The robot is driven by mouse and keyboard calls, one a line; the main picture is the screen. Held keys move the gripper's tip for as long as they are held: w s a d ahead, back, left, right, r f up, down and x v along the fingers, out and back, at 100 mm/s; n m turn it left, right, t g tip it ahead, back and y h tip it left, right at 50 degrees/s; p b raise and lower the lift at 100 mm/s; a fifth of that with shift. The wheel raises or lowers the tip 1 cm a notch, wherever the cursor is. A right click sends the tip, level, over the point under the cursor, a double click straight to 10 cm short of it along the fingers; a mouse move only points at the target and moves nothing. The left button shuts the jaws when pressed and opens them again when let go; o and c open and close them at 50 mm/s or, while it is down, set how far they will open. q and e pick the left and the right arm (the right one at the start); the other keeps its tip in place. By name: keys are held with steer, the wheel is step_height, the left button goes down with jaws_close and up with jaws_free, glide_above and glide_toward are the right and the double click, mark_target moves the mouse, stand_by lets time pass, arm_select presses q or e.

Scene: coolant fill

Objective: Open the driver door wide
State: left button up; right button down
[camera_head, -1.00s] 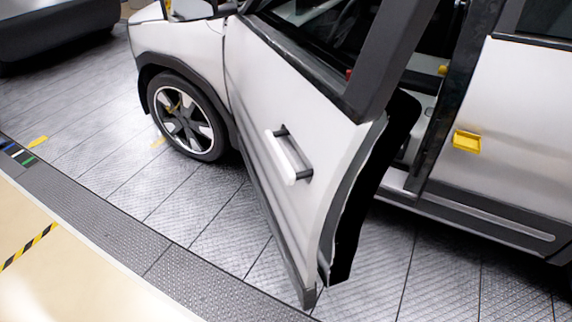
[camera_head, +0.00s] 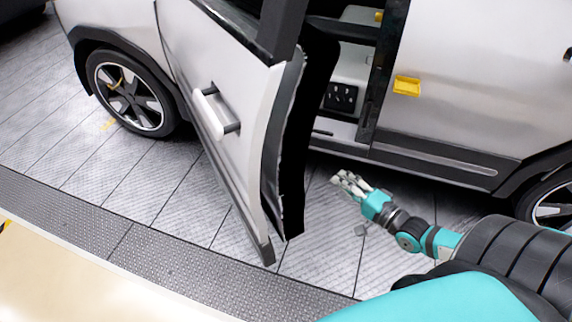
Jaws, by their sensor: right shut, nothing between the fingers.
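The driver door (camera_head: 182,48) of the silver car stands partly open, swung out from the body, with a gap between its rear edge and the door opening. Its white and dark handle (camera_head: 213,112) faces outward. The dark inner side (camera_head: 296,130) of the door shows along its rear edge. My right gripper (camera_head: 340,179) is shut and empty. It is to the right of the door's rear edge in the picture, in front of the door opening, apart from the door. My left gripper is out of view.
The car's rear door (camera_head: 455,70) is shut, with a yellow handle (camera_head: 407,86). The sill (camera_head: 435,158) runs below it. The front wheel (camera_head: 128,92) is at the left. Patterned floor (camera_head: 140,190) is clear around the door. A pale surface (camera_head: 60,280) lies at lower left.

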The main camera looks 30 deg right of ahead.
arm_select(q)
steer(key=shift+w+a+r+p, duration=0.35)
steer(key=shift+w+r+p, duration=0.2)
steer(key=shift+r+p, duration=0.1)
arm_select(e)
steer(key=w+a+r, duration=0.1)
steer(key=w+a, duration=0.6)
steer(key=w, duration=0.3)
steer(key=shift+w+r, duration=0.15)
steer(key=shift+a, duration=0.1)
